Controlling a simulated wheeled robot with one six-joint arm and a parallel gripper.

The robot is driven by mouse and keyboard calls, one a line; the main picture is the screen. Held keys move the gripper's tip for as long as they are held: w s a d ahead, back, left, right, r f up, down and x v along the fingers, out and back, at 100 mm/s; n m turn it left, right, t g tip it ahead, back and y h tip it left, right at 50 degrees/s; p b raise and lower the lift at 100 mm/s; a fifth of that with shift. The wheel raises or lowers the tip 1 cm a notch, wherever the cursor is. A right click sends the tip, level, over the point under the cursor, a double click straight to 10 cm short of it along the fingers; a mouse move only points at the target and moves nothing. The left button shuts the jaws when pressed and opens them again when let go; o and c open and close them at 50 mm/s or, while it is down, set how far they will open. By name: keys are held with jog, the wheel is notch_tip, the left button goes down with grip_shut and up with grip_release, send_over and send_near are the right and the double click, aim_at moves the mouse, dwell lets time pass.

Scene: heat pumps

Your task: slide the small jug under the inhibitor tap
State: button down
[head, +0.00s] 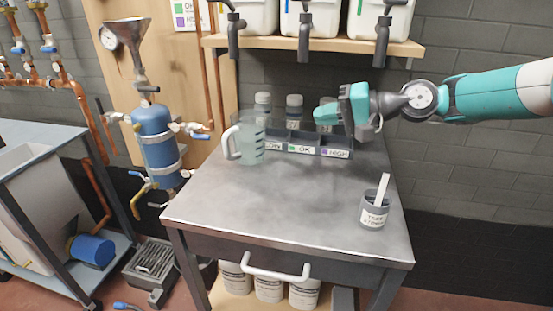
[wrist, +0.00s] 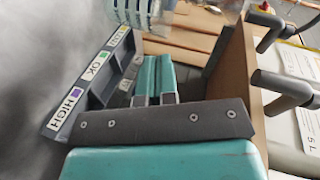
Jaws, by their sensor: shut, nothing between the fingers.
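The small jug (head: 250,146) is clear, with a pale handle on its left, and stands upright on the grey table at the left end of the labelled rack. Its marked side appears at the top of the wrist view (wrist: 135,12). Three dark taps hang from white containers on the shelf: left (head: 233,40), middle (head: 304,45) and right (head: 383,40). I cannot read which is inhibitor. My gripper (head: 320,114) is shut and empty, right of the jug and apart from it, above the rack and below the shelf. Its teal fingers (wrist: 154,78) are together in the wrist view.
The rack (head: 320,152) marked LOW, OK and HIGH has several compartments, with bottles (head: 294,110) behind. A grey cup (head: 373,211) with a white strip stands front right. The table (head: 280,200) is clear at centre. A blue vessel (head: 157,140) stands left, beside the table.

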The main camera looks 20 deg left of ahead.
aim_at(263, 141)
jog(key=w+f+y, duration=0.1)
jog(key=f, duration=0.1)
jog(key=w+a+f+m+y+b, duration=0.1)
jog(key=f, duration=0.2)
jog(key=w+f+g+y+b, duration=0.1)
jog(key=f, duration=0.2)
jog(key=shift+a+f+m, duration=0.15)
jog(key=shift+a+m, duration=0.05)
jog(key=shift+m, duration=0.1)
jog(key=shift+f+b, duration=0.3)
jog(key=shift+a+f, duration=0.1)
jog(key=shift+a, duration=0.1)
jog(key=a, duration=0.9)
jog(key=shift+s+a, duration=0.1)
jog(key=shift+a, duration=0.25)
jog(key=shift+s+a, duration=0.85)
jog(key=shift+s, duration=0.05)
jog(key=shift+d, duration=0.1)
